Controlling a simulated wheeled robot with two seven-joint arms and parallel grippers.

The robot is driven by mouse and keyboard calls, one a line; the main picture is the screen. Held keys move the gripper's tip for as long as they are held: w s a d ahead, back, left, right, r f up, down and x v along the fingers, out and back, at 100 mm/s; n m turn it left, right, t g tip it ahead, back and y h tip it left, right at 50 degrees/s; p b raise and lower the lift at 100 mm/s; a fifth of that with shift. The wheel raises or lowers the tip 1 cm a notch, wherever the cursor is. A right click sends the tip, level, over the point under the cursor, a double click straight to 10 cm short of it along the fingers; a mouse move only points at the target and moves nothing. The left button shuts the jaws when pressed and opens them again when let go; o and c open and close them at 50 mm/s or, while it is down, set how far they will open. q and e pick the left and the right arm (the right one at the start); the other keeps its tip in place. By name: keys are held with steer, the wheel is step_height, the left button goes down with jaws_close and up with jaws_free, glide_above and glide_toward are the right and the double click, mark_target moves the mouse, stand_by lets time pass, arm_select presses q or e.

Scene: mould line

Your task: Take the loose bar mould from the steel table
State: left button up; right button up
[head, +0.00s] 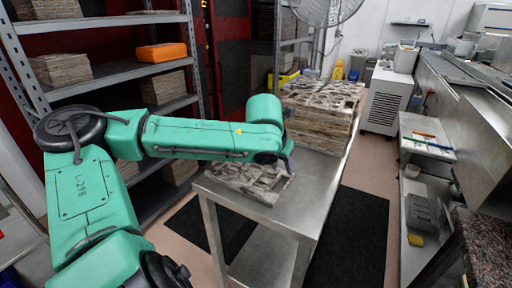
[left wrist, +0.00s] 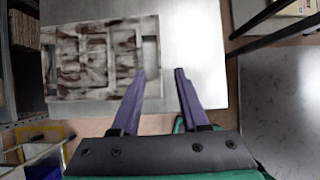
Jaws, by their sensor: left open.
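The loose bar mould (head: 245,180), a flat grey-brown stained slab, lies on the near end of the steel table (head: 318,190). In the left wrist view the mould (left wrist: 82,62) fills the upper left, with a slot near its right end. My left gripper (left wrist: 161,72) has two purple fingers, open and with nothing between them. The left finger's tip overlaps the mould's right end in that view, and the right finger is over bare steel. I cannot tell whether they touch. In the head view my arm hides part of the mould, and only a purple finger (head: 290,165) shows.
A tall stack of similar moulds (head: 318,118) stands at the table's far end. Shelving (head: 110,75) with more stacks and an orange box (head: 162,52) is at the left. Bare steel lies right of the loose mould. A steel counter (head: 470,120) runs along the right.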

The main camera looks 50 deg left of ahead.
arm_select(q)
glide_toward(286, 185)
steer(key=shift+f+b, duration=0.3)
steer(key=shift+f, duration=0.25)
steer(key=x, duration=0.3)
steer(key=shift+w+a, duration=0.1)
steer(key=shift+w, duration=0.25)
steer(key=shift+f+b, duration=0.3)
steer(key=shift+f, duration=0.05)
steer(key=x, duration=0.3)
steer(key=shift+w+a+f+b, duration=0.15)
steer(key=shift+f+b, duration=0.15)
steer(key=shift+b, duration=0.05)
steer(key=shift+w+f, duration=0.1)
steer(key=shift+w, duration=0.1)
steer(key=shift+s, duration=0.15)
jaws_close()
arm_select(e)
steer(key=s, duration=0.1)
steer(key=f, duration=0.1)
steer(key=s+f, duration=0.1)
steer(key=shift+s+d, duration=0.25)
steer(key=shift+s, duration=0.1)
steer(key=shift+d, duration=0.2)
